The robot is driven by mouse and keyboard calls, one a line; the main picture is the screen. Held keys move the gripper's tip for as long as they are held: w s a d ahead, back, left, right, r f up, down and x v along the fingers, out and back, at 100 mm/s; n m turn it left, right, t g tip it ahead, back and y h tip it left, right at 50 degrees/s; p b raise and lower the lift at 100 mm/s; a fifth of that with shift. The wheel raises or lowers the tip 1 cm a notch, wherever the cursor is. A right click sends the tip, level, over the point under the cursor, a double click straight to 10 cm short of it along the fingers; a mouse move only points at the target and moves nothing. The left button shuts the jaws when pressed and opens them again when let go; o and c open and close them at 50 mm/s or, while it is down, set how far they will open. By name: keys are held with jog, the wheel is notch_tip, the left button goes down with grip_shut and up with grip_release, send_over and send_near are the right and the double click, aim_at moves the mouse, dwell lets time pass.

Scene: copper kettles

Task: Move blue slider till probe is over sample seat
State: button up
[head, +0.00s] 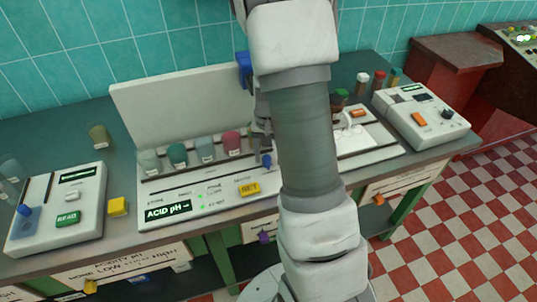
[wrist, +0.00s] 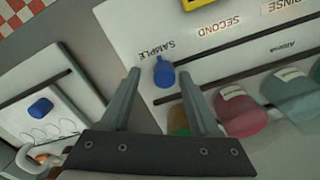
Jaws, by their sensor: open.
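The blue slider (head: 266,160) is a small upright knob at the right end of the slot on the central pH device (head: 160,213). In the wrist view the slider (wrist: 163,73) stands beside the SAMPLE label, at the slot's left end. My gripper (wrist: 159,75) is open; the slider appears between its fingertips, nearer the right finger, and I cannot tell whether they touch. In the head view my gripper (head: 261,128) is just above the slider, partly behind my arm. A green and orange thing (wrist: 179,122) shows between the fingers. I cannot make out the probe or sample seat clearly.
Several lidded jars, including a pink one (head: 231,142), stand in a row behind the slot, close to my gripper. A device with a READ button (head: 68,218) is at left. Another device (head: 421,115) is at right. A tall pale panel (head: 180,105) rises behind.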

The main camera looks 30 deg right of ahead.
notch_tip(320, 180, up, 18)
jog(key=p, duration=0.2)
jog(key=shift+f, duration=0.25)
dwell(0.4)
jog(key=s+a+r+n+t, duration=0.2)
jog(key=s+a+r+n, duration=0.1)
jog(key=s+a, duration=0.4)
jog(key=s+a+r+n+t, duration=0.3)
jog(key=s+a+r+n, duration=0.1)
jog(key=s+a, duration=0.3)
jog(key=s+r, duration=0.1)
jog(key=s, duration=0.1)
jog(key=shift+s+a+r+n+t, duration=0.15)
jog(key=shift+s+r+n+t, duration=0.15)
jog(key=shift+r, duration=0.05)
dwell(0.5)
